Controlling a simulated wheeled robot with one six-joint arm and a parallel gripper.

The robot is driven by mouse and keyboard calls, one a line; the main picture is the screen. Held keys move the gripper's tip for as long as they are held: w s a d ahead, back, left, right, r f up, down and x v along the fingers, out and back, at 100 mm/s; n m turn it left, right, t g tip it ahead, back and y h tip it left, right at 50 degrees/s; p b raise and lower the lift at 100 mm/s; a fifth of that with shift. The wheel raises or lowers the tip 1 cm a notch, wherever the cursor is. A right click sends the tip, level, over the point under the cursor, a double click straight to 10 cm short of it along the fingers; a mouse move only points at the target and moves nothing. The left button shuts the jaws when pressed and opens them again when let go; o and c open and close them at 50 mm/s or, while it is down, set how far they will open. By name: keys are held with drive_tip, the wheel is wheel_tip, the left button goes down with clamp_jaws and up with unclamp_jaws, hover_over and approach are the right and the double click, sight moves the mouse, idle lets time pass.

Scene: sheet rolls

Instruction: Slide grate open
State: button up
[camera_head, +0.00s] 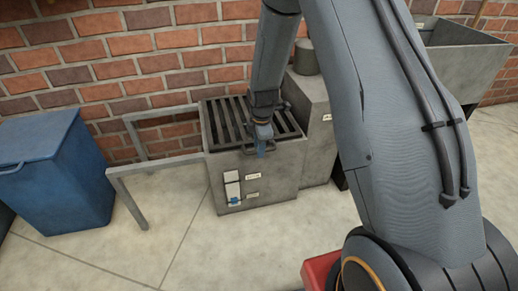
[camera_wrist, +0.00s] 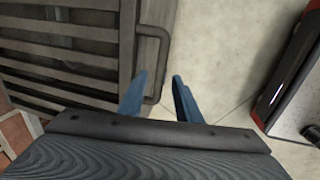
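The dark slatted grate (camera_head: 222,124) covers the top of a grey metal box (camera_head: 275,180). It also shows in the wrist view (camera_wrist: 60,56), filling the left side. A dark bar handle (camera_wrist: 166,50) sticks out from the grate's edge strip; in the head view its loop (camera_head: 250,164) is at the box's front top edge. My gripper (camera_wrist: 160,95) is open, with blue fingers apart. In the wrist view the handle's bar lies between the fingers, the left one close to its bend. I cannot tell whether either finger touches it. In the head view my gripper (camera_head: 264,145) is over the front edge.
Two grey rails (camera_head: 160,165) on a leg run left from the box, with open space between them. A blue bin (camera_head: 55,170) stands further left. A brick wall (camera_head: 150,60) is behind. A grey cabinet (camera_head: 312,125) adjoins the box's right side.

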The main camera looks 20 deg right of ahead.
drive_tip(key=shift+f, duration=0.35)
clamp_jaws()
